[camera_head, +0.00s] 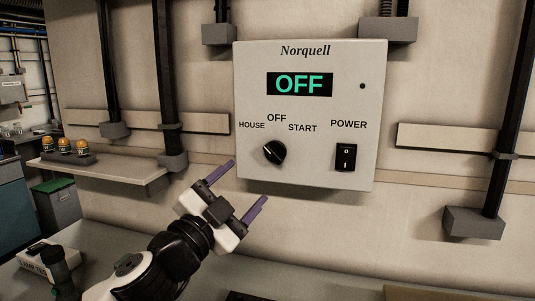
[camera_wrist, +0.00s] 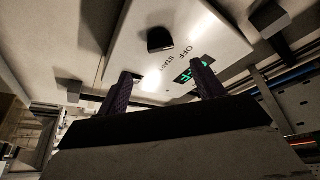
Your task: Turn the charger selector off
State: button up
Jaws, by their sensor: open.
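The charger panel (camera_head: 310,110), labelled Norquell, is a pale box on the wall; its display (camera_head: 300,84) reads OFF in green. The black selector knob (camera_head: 274,152) sits at lower left under the labels HOUSE, OFF and START. Its exact pointing direction is hard to tell. My gripper (camera_head: 249,180) is open and empty, its purple fingers below and left of the knob, apart from it. In the wrist view the knob (camera_wrist: 160,39) shows beyond the gap between my fingers (camera_wrist: 164,88), and part of the display (camera_wrist: 186,74) is behind the right finger.
A black POWER rocker switch (camera_head: 345,157) is right of the knob. A shelf (camera_head: 105,170) with several orange-topped items is at left. Dark vertical conduits with grey blocks flank the panel. A small labelled box (camera_head: 45,262) stands on the counter (camera_head: 300,270) at lower left.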

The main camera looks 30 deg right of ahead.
aim_at(271, 157)
jog(key=p+x, duration=0.2)
jog(key=x, duration=0.8)
jog(key=shift+w+d+p, duration=0.15)
jog(key=shift+d+p, duration=0.1)
jog(key=shift+p, duration=0.05)
jog(key=shift+c, duration=0.2)
jog(key=c, duration=1)
